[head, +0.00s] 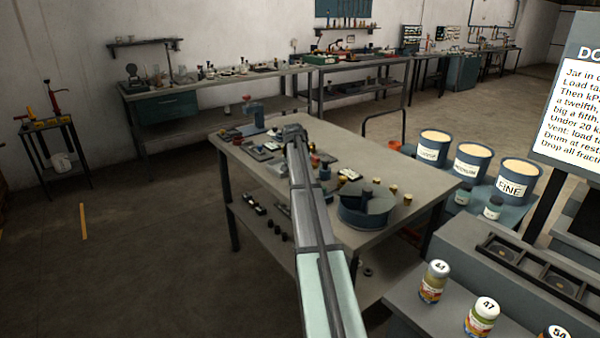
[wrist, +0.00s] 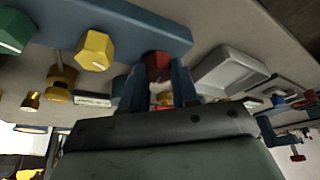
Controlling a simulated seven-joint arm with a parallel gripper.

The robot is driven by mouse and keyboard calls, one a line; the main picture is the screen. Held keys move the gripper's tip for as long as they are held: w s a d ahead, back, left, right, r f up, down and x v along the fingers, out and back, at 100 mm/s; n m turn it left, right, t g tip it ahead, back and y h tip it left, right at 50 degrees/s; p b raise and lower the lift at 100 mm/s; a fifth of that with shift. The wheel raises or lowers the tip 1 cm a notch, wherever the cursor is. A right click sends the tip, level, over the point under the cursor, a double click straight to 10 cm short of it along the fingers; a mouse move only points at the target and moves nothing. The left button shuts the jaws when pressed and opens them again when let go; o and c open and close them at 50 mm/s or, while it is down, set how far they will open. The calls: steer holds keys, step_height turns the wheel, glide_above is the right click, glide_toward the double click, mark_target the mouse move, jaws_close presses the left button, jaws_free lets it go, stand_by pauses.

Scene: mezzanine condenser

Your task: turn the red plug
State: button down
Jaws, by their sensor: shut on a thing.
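The red plug (wrist: 158,66) shows in the wrist view as a small dark red block at the end of a long blue bar (wrist: 120,20). My gripper (wrist: 160,84) has its two blue fingers on either side of it and is shut on it. The lower part of the plug is hidden between the fingers. In the head view my gripper (head: 292,132) is over the far part of the grey workbench (head: 330,150), and my arm hides the red plug there.
A yellow hexagonal plug (wrist: 96,50) and a green plug (wrist: 14,30) stand to the left along the blue bar. A grey open tray (wrist: 230,72) is close on the right. In the head view a round blue-grey drum (head: 366,208) stands on the bench's near part.

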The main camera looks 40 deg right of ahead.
steer(key=shift+m+g, duration=0.3)
steer(key=shift+m, duration=0.4)
steer(key=c, duration=0.8)
jaws_free()
steer(key=shift+c, duration=0.2)
steer(key=v, duration=1.4)
steer(key=shift+a, duration=0.15)
steer(key=shift+f, duration=0.2)
